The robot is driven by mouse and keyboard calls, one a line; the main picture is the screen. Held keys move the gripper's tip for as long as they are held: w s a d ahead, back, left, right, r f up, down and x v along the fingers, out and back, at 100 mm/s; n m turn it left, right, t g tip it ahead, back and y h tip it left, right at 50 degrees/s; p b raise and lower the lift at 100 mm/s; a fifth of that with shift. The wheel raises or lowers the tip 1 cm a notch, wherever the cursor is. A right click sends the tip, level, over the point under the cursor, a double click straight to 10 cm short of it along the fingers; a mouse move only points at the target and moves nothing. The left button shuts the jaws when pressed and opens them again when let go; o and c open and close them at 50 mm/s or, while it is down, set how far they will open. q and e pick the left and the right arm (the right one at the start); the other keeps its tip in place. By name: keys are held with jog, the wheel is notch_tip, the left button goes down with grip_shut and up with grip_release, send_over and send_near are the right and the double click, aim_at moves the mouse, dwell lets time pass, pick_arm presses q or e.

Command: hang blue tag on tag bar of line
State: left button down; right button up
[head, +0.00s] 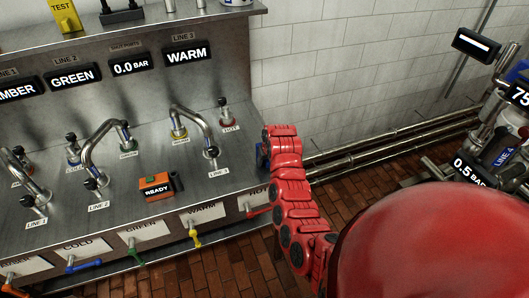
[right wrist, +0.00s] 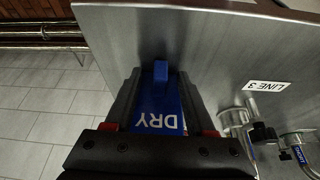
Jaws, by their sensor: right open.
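The blue tag (right wrist: 158,108) with white letters "DRY" lies between the fingers of my right gripper (right wrist: 160,75) in the right wrist view, with a small blue block at its far end. My right gripper is open around it, at the right end of the steel bench. In the head view the red right arm (head: 290,200) reaches there, and only a bit of blue (head: 262,160) shows beside the hand. I cannot clearly pick out a tag bar. My left gripper is not in view.
Curved pipes with valves (head: 195,125) stand on the bench (head: 245,190). An orange READY device (head: 156,188) sits near its front edge. Colored handles project below. The brick floor (head: 225,270) is open.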

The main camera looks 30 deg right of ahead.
jog(key=shift+c, duration=0.2)
grip_shut()
dwell(1.2)
